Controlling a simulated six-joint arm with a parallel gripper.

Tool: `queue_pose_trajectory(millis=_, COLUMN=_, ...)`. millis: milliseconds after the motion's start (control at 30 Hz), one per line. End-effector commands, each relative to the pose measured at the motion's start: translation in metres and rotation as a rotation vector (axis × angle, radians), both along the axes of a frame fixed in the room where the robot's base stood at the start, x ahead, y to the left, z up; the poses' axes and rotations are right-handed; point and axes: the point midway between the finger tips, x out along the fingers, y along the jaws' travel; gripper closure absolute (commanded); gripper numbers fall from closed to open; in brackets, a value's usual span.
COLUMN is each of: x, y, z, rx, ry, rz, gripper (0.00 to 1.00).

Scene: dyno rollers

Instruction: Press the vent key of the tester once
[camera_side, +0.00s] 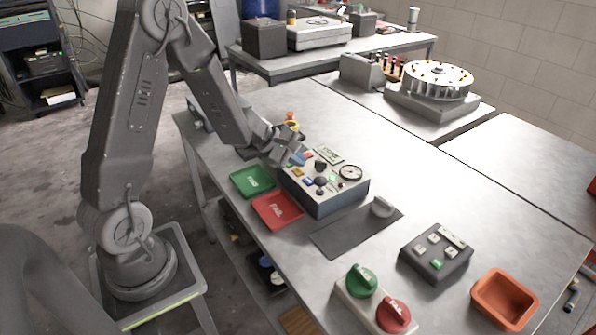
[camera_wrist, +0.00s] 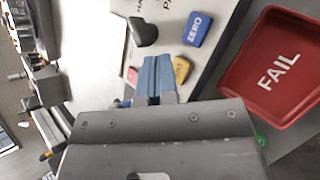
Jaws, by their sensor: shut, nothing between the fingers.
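The tester (camera_side: 328,200) is a grey box with a pale top, standing on the table in the side view. Its panel carries a dial, a black knob and coloured keys. In the wrist view, a blue ZERO key (camera_wrist: 198,28) and a yellow key (camera_wrist: 181,70) sit side by side. The yellow key's lettering is partly hidden and too small to read surely; it may be the vent key. My gripper (camera_side: 300,160) is shut and empty over the tester's near-arm side. In the wrist view its blue fingertips (camera_wrist: 154,62) are just left of the yellow key; contact cannot be told.
A red FAIL tray (camera_wrist: 309,93) and a green tray (camera_side: 253,181) lie beside the tester. A dark mat (camera_side: 345,237), a keypad box (camera_side: 436,255), large green and red buttons (camera_side: 376,298) and an orange bin (camera_side: 504,299) stand toward the front.

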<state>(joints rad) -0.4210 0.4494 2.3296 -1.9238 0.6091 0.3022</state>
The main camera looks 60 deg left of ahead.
Motion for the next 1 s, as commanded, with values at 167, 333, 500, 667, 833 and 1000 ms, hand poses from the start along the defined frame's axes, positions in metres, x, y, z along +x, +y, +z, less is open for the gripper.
queue_pose_trajectory(millis=167, x=0.0, y=0.0, z=0.007, rx=0.001, ry=-0.002, rz=-0.001, gripper=1.0)
queue_pose_trajectory(millis=333, x=0.0, y=0.0, z=0.024, rx=0.002, ry=-0.003, rz=-0.001, gripper=1.0)
queue_pose_trajectory(millis=500, x=0.0, y=0.001, z=0.039, rx=0.002, ry=-0.003, rz=0.0, gripper=1.0)
queue_pose_trajectory(millis=667, x=0.0, y=0.0, z=0.049, rx=0.001, ry=-0.001, rz=0.0, gripper=1.0)
queue_pose_trajectory(millis=833, x=0.0, y=0.0, z=0.05, rx=0.001, ry=0.0, rz=0.001, gripper=1.0)
queue_pose_trajectory(millis=1000, x=0.0, y=0.0, z=0.05, rx=0.0, ry=0.0, rz=0.0, gripper=1.0)
